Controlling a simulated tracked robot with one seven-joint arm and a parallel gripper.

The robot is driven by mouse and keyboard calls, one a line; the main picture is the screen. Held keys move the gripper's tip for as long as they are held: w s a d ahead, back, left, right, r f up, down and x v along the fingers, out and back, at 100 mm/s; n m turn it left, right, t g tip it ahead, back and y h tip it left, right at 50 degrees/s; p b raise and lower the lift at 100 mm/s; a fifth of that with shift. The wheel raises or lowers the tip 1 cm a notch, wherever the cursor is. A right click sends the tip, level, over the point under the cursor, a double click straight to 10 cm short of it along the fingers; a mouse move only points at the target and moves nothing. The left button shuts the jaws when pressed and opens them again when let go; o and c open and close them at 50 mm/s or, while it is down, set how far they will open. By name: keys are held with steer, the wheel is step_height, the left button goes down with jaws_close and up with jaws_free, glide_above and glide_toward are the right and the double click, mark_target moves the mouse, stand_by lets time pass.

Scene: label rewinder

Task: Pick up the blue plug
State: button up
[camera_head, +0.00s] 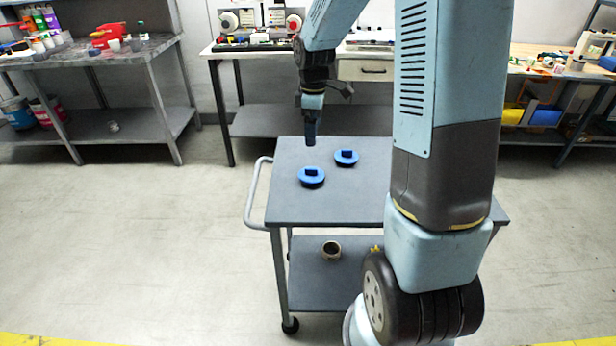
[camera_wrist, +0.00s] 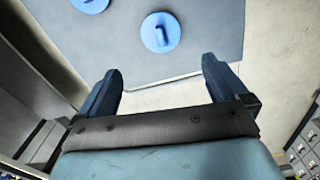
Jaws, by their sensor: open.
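Two blue plugs rest on the grey top of a cart. Each is a round disc with a raised grip. One plug (camera_head: 311,177) is nearer and to the left in the head view; the other plug (camera_head: 346,157) is farther back and to the right. In the wrist view one plug (camera_wrist: 161,33) lies beyond my fingertips, roughly in line with the gap, and another (camera_wrist: 90,4) is cut off by the top edge. My gripper (camera_head: 310,140) hangs pointing down above the cart's back left area. In the wrist view its fingers (camera_wrist: 162,70) are apart with nothing between them.
The cart top (camera_head: 350,205) is otherwise clear, with a handle (camera_head: 252,195) on its left. A brown ring (camera_head: 331,249) lies on its lower shelf. Cluttered workbenches stand behind: left (camera_head: 150,48), middle (camera_head: 255,45) and right (camera_head: 560,70). The floor left of the cart is free.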

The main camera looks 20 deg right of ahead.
mark_target(311, 169)
steer(key=shift+n, duration=0.3)
steer(key=f, duration=1.5)
steer(key=shift+w+a+f, duration=0.1)
steer(key=shift+w+f, duration=0.15)
steer(key=shift+w, duration=0.1)
steer(key=shift+c, duration=0.4)
steer(key=c, duration=0.7)
steer(key=shift+r, duration=0.1)
